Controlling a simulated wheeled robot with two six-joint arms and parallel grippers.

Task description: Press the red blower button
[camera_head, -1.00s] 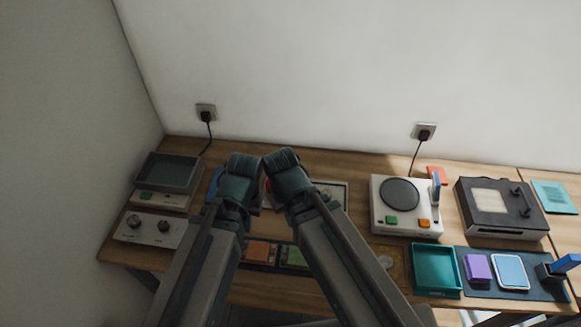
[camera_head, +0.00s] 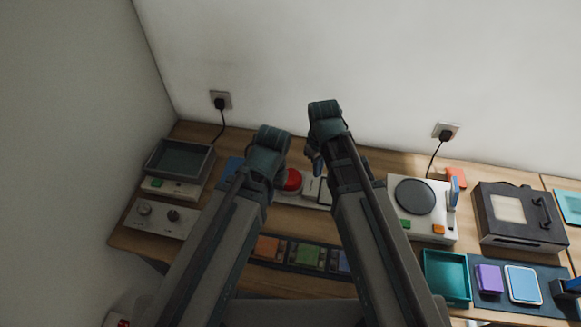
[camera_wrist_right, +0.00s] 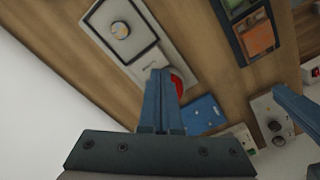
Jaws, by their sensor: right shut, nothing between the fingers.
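The red blower button (camera_head: 293,180) is a round red dome on a pale panel (camera_head: 310,190) at the back of the bench, showing between my two arms. It also shows in the right wrist view (camera_wrist_right: 178,83), partly covered by my fingers. My right gripper (camera_head: 314,160) points down beside the button, to its right in the head view. Its fingers (camera_wrist_right: 163,75) are together and empty, and I cannot tell whether they touch the button. My left arm is left of the button; its wrist hides the fingers in the head view. A blue-grey finger, likely my left gripper (camera_wrist_right: 285,95), shows at the right wrist view's edge.
A white box with a dark disc (camera_head: 414,196) stands to the right, with a dark case (camera_head: 517,217) beyond. A knob panel (camera_head: 160,218) and grey tray (camera_head: 180,160) are at left. A row of coloured tiles (camera_head: 308,256) lies in front. The wall is behind.

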